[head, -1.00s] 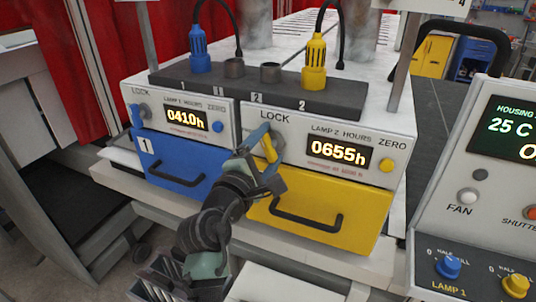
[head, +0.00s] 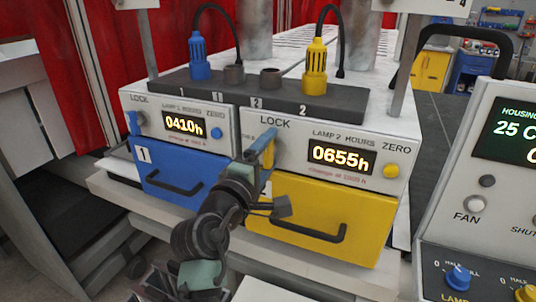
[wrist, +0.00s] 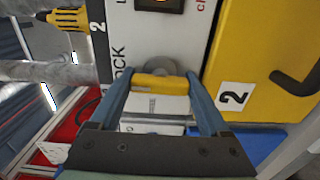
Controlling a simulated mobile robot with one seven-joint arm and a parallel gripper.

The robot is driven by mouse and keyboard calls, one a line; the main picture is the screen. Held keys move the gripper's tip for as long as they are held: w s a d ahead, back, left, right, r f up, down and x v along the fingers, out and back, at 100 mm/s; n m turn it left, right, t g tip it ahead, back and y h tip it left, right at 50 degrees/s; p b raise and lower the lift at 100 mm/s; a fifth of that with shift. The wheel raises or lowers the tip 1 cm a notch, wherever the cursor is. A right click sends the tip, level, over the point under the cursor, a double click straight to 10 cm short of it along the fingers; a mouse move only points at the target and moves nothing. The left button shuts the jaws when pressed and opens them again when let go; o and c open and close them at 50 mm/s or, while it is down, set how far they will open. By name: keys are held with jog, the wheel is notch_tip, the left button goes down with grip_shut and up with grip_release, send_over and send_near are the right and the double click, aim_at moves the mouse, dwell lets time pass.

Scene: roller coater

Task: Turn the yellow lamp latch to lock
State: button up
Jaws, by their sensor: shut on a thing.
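The yellow lamp latch (wrist: 165,82) is a short bar on a grey round base (wrist: 161,67) on the lamp 2 panel. In the wrist view it spans the space between the two blue fingers of my gripper (wrist: 161,88), one at each end of the bar. My gripper is shut on it. In the head view my gripper (head: 262,153) is at the panel's left end, below the LOCK label (head: 275,122). It hides most of the latch there. The yellow lamp 2 drawer (head: 360,212) is closed below the panel.
The blue lamp 1 drawer (head: 180,178) and its blue latch (head: 136,121) are to the left. The yellow plug (head: 314,70) and blue plug (head: 200,65) stand on the dark bar above. A control box (head: 490,150) is at the right. My arm crosses in front of the drawers.

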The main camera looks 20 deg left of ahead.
jog(key=o, duration=1.2)
jog(key=s+b, duration=0.2)
jog(key=s, duration=1.1)
jog(key=shift+a+b, duration=0.2)
jog(key=shift+b, duration=0.2)
